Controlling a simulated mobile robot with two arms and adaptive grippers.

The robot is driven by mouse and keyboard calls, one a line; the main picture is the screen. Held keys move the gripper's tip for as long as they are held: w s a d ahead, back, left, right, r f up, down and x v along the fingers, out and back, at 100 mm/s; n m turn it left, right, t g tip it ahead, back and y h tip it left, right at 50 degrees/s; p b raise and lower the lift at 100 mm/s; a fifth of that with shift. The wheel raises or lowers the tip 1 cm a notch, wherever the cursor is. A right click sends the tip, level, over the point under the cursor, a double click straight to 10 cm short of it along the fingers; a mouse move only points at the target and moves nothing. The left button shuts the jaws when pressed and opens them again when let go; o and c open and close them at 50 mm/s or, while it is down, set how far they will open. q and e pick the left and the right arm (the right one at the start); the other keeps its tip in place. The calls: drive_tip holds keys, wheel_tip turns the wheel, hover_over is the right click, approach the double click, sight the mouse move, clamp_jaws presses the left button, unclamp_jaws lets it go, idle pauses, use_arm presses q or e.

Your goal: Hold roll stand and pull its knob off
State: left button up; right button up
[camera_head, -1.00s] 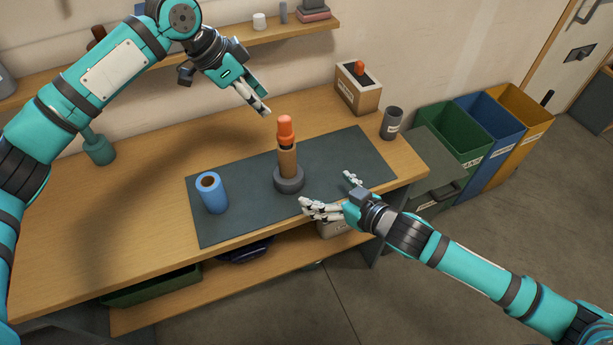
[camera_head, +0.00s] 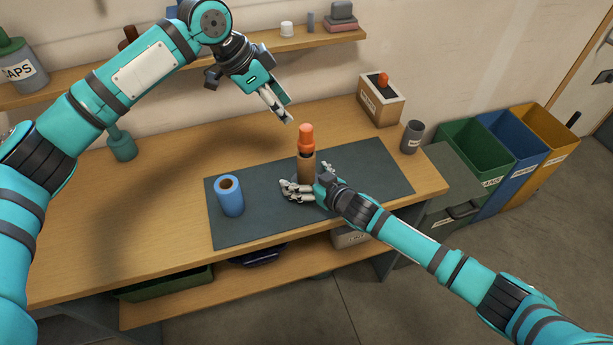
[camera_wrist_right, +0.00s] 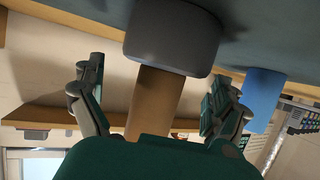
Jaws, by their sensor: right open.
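The roll stand stands upright on the dark mat (camera_head: 380,170), with a brown post (camera_head: 306,168) and an orange knob (camera_head: 306,139) on top. Its grey round base (camera_wrist_right: 172,38) shows in the right wrist view and is hidden behind my right gripper in the head view. My right gripper (camera_head: 308,180) is open at the post. In the right wrist view its fingers (camera_wrist_right: 155,100) are on either side of the brown post, with gaps visible. My left gripper (camera_head: 281,106) is above and left of the knob, apart from it; its fingertips look close together, and I cannot tell if they are open.
A blue roll (camera_head: 230,199) stands on the mat to the left. A box with an orange-topped item (camera_head: 382,100) and a grey cup (camera_head: 412,137) are at the back right of the bench. Coloured bins (camera_head: 478,147) stand beyond the bench's right end.

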drive_tip(key=shift+f, duration=0.1)
drive_tip(key=c, duration=2)
drive_tip(key=o, duration=1.6)
drive_tip(key=shift+f, duration=0.1)
drive_tip(key=shift+c, duration=0.2)
drive_tip(key=shift+d, duration=0.1)
